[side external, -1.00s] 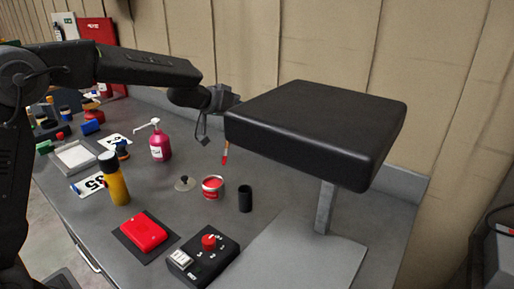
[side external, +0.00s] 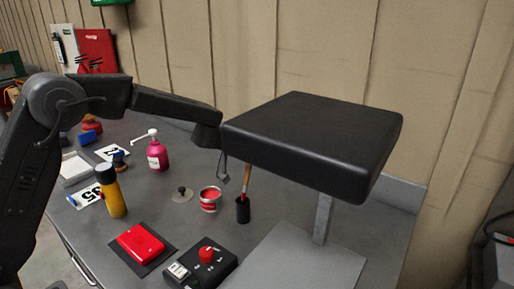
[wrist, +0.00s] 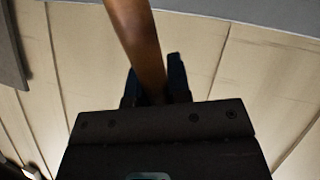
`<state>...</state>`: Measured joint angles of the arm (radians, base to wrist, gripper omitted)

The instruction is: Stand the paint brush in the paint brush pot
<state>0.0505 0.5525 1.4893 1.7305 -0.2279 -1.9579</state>
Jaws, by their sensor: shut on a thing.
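The paint brush has a brown wooden handle (side external: 247,179) and a red lower end. It stands nearly upright, slightly tilted, with its lower end at the mouth of the black paint brush pot (side external: 243,212); that end looks to be inside, but the pot wall hides it. In the wrist view, my gripper (wrist: 154,88) is shut on the brush handle (wrist: 138,35). In the side view, the large black slab hides my gripper and the top of the handle.
The black slab (side external: 315,130) on a grey post (side external: 323,215) overhangs close to the pot. An open red paint tin (side external: 210,200) and a lid (side external: 181,195) stand left of the pot. A black control box (side external: 205,262) sits in front, and a pink pump bottle (side external: 157,156) behind left.

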